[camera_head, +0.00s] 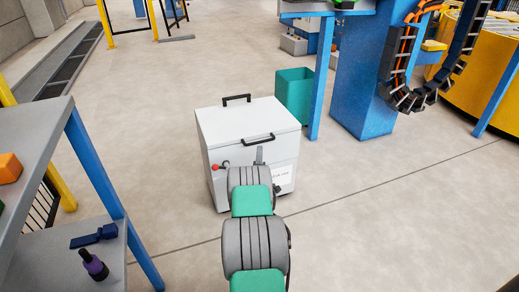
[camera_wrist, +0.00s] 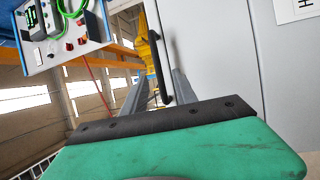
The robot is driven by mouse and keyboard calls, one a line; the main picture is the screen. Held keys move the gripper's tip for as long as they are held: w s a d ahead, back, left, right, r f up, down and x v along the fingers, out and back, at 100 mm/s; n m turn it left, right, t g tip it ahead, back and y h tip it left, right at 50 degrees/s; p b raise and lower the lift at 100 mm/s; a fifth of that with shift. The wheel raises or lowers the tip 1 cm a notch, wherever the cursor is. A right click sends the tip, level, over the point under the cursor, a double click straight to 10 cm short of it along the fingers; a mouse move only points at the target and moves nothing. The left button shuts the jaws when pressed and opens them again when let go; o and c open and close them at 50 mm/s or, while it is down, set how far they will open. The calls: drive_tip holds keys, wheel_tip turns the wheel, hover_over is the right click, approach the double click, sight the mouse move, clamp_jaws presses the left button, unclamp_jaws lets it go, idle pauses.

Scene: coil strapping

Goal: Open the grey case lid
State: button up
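The grey case (camera_head: 235,170) stands on the floor in the middle of the head view. Its pale lid (camera_head: 245,118) is shut, with one black handle (camera_head: 237,98) at the back and another black handle (camera_head: 258,140) at the front edge. My gripper (camera_head: 259,150) is at the front handle, partly hidden behind my arm in the head view. In the wrist view, the two grey fingers of my gripper (camera_wrist: 160,88) are apart, with the front handle (camera_wrist: 157,62) running between them. I cannot tell whether either finger touches it.
A red knob (camera_head: 215,167) is on the case front. A green bin (camera_head: 294,94) and a blue machine post (camera_head: 363,80) stand behind right. A grey shelf rack (camera_head: 50,130) with blue posts stands left. The floor right of the case is clear.

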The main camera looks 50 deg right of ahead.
sight(259, 142)
drive_tip(key=b+x, duration=0.2)
drive_tip(key=x, duration=0.5)
drive_tip(key=shift+a, duration=0.1)
drive_tip(key=shift+w+d+r, duration=0.2)
drive_tip(key=shift+w+d, duration=0.05)
drive_tip(key=shift+c, duration=0.2)
clamp_jaws()
idle(0.7)
